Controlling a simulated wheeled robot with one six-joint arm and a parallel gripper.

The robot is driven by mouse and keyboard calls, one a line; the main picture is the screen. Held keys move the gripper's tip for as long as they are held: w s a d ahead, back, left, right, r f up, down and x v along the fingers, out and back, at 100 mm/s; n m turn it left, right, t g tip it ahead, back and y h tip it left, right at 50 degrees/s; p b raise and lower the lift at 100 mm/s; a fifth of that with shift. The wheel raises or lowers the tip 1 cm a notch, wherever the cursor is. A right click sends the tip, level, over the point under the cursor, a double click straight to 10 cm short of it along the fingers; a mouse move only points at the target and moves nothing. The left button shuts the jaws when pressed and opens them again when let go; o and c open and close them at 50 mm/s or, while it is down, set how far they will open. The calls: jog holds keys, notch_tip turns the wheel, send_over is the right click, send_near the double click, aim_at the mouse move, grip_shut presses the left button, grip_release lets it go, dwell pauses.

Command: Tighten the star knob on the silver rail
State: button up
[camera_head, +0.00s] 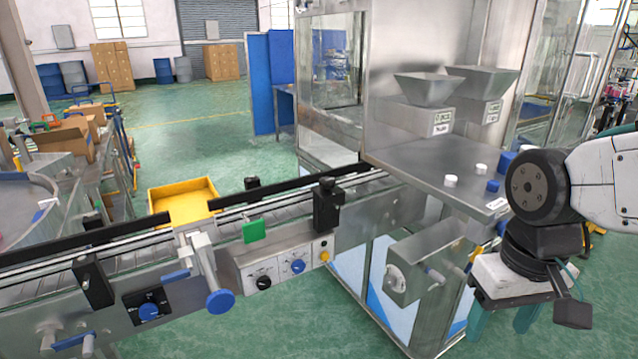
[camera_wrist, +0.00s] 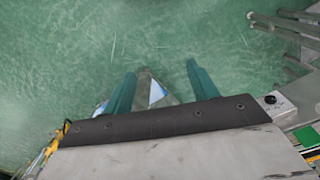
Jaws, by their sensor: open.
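A conveyor (camera_head: 120,268) with long black and silver side rails runs across the left and middle of the head view. A black clamp block (camera_head: 327,208) with a knob-like top stands at the rail; a second black block (camera_head: 95,282) sits at the near left. A round blue knob (camera_head: 220,301) sticks out on a silver bracket in front of the conveyor. I cannot tell from its outline which knob is the star knob. My gripper (camera_head: 502,322) hangs at the right, well apart from all of these, fingers pointing down. Its teal fingers are spread and empty in the wrist view (camera_wrist: 160,70).
A control box (camera_head: 280,268) with dials and a green tag (camera_head: 254,231) fronts the conveyor. A steel machine table (camera_head: 430,165) holding white and blue caps stands between conveyor and arm, with a metal box (camera_head: 425,262) below. A yellow bin (camera_head: 184,199) lies behind. Green floor is open below my gripper.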

jog(key=w+a+f+n+t+y, duration=0.1)
jog(key=w+a+f, duration=0.3)
jog(key=w, duration=0.2)
jog(key=w+a+f+t, duration=0.2)
jog(key=w+a+f, duration=0.1)
jog(key=w, duration=0.3)
jog(key=n+t+y, duration=0.2)
jog(key=t+y, duration=0.4)
jog(key=t, duration=0.8)
send_near(330, 186)
jog(key=x, duration=0.4)
jog(key=shift+w, duration=0.2)
jog(key=x, duration=0.7)
jog(key=shift+w+a, duration=0.15)
jog(key=shift+w, duration=0.2)
jog(key=c, duration=1)
